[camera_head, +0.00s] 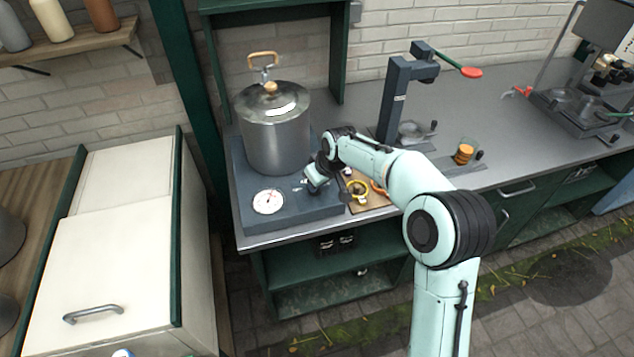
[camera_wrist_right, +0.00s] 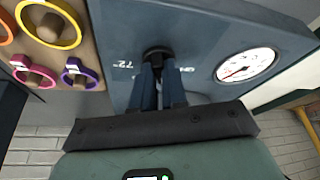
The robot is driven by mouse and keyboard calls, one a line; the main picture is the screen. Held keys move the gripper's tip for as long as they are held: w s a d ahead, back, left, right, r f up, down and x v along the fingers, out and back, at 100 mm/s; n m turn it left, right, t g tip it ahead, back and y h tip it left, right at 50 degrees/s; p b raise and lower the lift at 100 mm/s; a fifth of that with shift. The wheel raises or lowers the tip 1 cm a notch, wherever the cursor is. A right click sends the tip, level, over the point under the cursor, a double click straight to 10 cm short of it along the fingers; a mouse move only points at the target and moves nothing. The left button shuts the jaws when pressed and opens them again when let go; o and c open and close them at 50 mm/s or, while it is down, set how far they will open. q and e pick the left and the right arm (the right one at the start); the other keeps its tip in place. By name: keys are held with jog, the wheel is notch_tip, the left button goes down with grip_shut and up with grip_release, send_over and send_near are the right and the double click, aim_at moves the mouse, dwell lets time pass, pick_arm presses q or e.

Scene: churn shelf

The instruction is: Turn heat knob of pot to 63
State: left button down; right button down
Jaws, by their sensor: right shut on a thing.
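A steel pot (camera_head: 275,135) with a lid stands on a dark blue-grey heater base (camera_head: 246,180) at the counter's left end. A round white dial (camera_head: 268,202) with a red needle is on the base; it also shows in the right wrist view (camera_wrist_right: 246,66). My right gripper (camera_head: 306,186) is at the base's right front. In the right wrist view, my right gripper (camera_wrist_right: 157,78) is shut on the black heat knob (camera_wrist_right: 157,54). A "72°" marking is left of the knob; the marking to its right is partly hidden. My left gripper is not in view.
A board (camera_wrist_right: 75,85) with several coloured rings on pegs lies right beside the heater base. A white cabinet (camera_head: 120,260) stands at left.

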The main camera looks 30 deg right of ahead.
jog(key=c, duration=1.2)
grip_release()
jog(key=shift+o, duration=0.2)
jog(key=v, duration=1.3)
jog(key=shift+r, duration=0.25)
jog(key=shift+s, duration=0.1)
